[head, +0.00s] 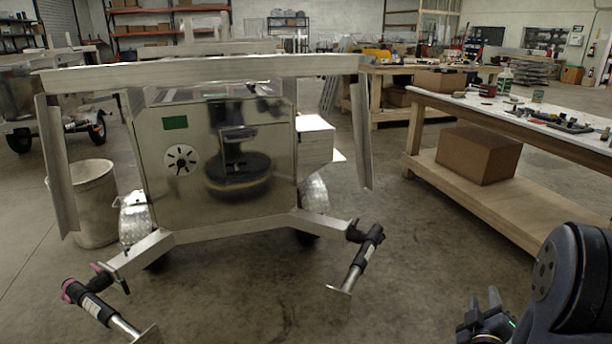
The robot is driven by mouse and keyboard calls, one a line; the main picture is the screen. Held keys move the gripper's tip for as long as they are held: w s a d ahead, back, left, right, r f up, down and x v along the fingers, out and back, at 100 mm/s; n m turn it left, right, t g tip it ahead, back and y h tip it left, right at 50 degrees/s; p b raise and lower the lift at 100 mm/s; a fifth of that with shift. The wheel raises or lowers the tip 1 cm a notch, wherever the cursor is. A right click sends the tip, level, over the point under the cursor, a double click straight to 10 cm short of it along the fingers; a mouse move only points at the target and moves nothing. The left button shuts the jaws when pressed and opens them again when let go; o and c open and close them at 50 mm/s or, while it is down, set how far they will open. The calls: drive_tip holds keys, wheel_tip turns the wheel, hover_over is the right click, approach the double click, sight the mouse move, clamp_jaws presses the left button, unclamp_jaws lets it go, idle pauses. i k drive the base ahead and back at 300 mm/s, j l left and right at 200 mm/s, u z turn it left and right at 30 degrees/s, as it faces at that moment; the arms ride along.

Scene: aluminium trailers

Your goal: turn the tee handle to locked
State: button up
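The aluminium trailer stands ahead of me, left of centre, with a shiny metal box (215,192) between its frame rails. The box front carries a green label (175,122) and a round white disc (182,159) with dark slots. Dark shapes on the panel look like reflections. I cannot clearly make out a tee handle or its position. My gripper (483,312) is at the lower right, well away from the trailer and low over the floor. It is partly cut off by the frame edge, and its finger gap is unclear. I see nothing held in it.
Two jack legs (360,262) (100,307) stick out from the trailer's front frame. A grey bin (95,200) stands at its left. A workbench (480,110) with tools and a cardboard box (467,155) stands at the right. Concrete floor between bench and trailer is clear.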

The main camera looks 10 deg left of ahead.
sight(236, 172)
drive_tip(key=i+j+u, duration=0.2)
drive_tip(key=u, duration=0.2)
drive_tip(key=i+j+u, duration=0.1)
drive_tip(key=i+u, duration=0.15)
drive_tip(key=u, duration=0.15)
drive_tip(key=i+u, duration=0.25)
drive_tip(key=u, duration=0.15)
drive_tip(key=i+u, duration=0.1)
drive_tip(key=i, duration=0.5)
drive_tip(key=i+l+u, duration=0.1)
drive_tip(key=i, duration=0.45)
drive_tip(key=l, duration=0.05)
